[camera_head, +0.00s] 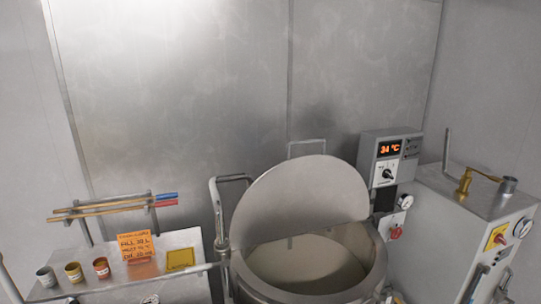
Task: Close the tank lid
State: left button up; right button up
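The tank (256,288) is a round steel vessel at the lower middle of the head view, with pale contents (305,266) inside. Its round grey lid (300,205) is tilted up and leans back over the rear of the opening, so the tank stands open. A bent handle (307,144) shows behind the lid's top edge. Neither of my grippers is in view.
A steel side table (195,240) at left holds small cups (101,267), an orange note (136,246) and a rack with rods (115,205). A pipe (218,215) rises beside the tank. A control box (390,160) and a metal cabinet (440,230) stand at right.

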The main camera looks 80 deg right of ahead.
aim_at(304, 194)
jog(key=z, duration=2.9)
